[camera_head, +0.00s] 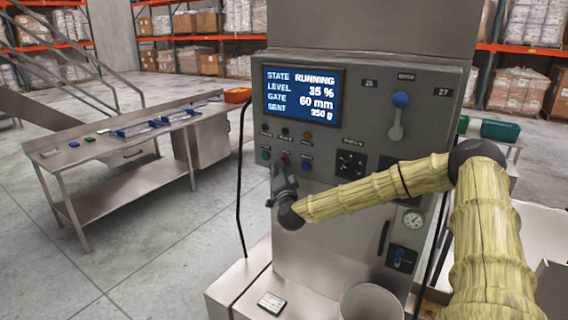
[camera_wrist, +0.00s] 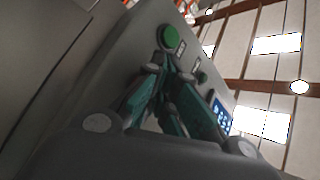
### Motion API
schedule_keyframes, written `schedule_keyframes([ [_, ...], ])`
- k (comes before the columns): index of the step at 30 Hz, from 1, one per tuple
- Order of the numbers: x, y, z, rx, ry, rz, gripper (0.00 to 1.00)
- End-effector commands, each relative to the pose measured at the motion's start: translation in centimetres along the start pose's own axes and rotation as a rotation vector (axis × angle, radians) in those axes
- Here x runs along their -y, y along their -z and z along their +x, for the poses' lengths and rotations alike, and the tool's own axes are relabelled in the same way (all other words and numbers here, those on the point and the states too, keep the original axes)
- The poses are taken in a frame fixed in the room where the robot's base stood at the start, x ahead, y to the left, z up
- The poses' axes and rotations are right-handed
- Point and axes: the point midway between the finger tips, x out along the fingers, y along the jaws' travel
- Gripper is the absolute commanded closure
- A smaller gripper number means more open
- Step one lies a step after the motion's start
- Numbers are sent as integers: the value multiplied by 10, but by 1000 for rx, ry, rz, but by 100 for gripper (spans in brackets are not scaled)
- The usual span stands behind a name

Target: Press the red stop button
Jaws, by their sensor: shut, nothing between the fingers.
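The red stop button (camera_head: 285,160) is a small red spot in the lower row of the grey control panel. It lies just above the fingertips of my gripper (camera_head: 279,168) in the head view, close to the panel face. My gripper is shut and empty. Its closed fingers (camera_wrist: 166,66) point at the panel in the wrist view, near a large green button (camera_wrist: 170,39). I cannot make out the red button there; the fingers may hide it. Whether the fingertips touch the panel or button cannot be told.
A blue-knobbed lever (camera_head: 399,101) and a black dial (camera_head: 350,164) are to the right. A steel bench (camera_head: 110,185) stands at left.

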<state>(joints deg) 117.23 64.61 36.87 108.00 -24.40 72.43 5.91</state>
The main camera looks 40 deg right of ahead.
Motion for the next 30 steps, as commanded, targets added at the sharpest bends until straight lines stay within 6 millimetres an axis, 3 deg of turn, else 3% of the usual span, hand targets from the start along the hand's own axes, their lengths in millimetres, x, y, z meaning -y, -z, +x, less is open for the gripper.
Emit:
schedule_keyframes([
  [30,-4,4,5,0,0,0,100],
])
